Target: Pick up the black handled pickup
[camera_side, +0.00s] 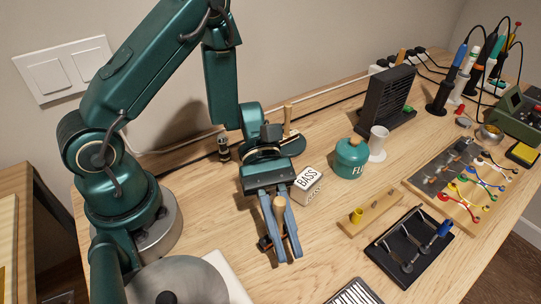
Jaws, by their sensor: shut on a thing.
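My gripper (281,235) points down over the left middle of the table, its two blue-grey fingers closed around a tan, wooden-looking handle (279,207). A dark piece (265,242) shows beside the left fingertip; I cannot tell if it belongs to the held thing. Whether the held thing touches the table is unclear. On the wooden board (437,198) at the right lie several small parts with coloured wires, and dark blocks along its left side. I cannot tell which of these is a black handled pickup.
A white BASS box (307,179) stands just right of my gripper, with a green FL-marked jar (351,158) beyond it. A black tray (378,257) of tools and a small wooden block (370,213) lie to the right. A black slatted stand (387,98) is behind.

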